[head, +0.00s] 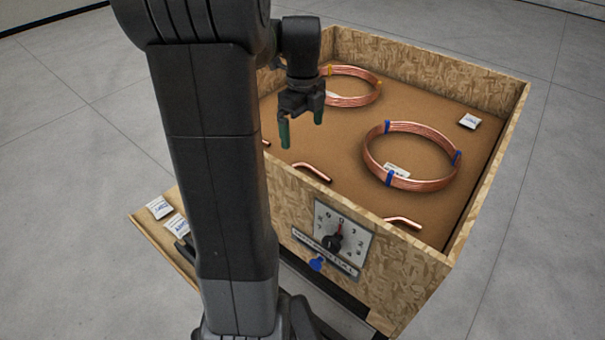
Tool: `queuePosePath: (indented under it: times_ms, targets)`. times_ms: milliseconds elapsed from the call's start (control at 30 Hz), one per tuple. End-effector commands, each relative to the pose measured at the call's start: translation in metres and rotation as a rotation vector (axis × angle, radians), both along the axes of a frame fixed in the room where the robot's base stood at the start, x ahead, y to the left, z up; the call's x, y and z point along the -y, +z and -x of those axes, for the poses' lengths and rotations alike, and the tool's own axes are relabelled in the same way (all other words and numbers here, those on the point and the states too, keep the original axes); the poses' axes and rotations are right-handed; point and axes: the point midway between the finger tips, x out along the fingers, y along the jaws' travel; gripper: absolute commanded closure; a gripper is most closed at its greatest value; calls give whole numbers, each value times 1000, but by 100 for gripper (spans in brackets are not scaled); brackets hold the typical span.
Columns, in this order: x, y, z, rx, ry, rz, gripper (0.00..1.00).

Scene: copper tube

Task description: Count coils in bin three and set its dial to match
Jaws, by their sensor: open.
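An open chipboard bin (400,290) with a brown floor stands in the middle right of the head view. I cannot read a bin number on it. Two copper coils show inside: one with blue ties (412,126) at the right, one with yellow ties (352,101) at the back left. My arm hides the bin's left part. A dial (334,242) with a black knob is on the bin's front wall; its red mark points up, near the 0. My gripper (302,132) is open and empty, pointing down above the bin's left part, apart from the coils.
Short bent copper pieces lie on the bin floor near the front, one at the right (403,222) and one further left (312,172). A white packet (469,121) lies at the back right. More white packets (159,207) lie on a ledge left of my arm. Grey floor around is clear.

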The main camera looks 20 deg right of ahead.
Motion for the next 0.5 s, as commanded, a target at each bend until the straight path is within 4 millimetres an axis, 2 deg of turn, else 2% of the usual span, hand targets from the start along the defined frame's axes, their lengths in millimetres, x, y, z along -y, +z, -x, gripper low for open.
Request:
queuePosePath:
  times_ms: [267, 500]
  targets:
    - [0, 9, 0, 0, 0, 0, 0]
    - [0, 36, 0, 0, 0, 0, 0]
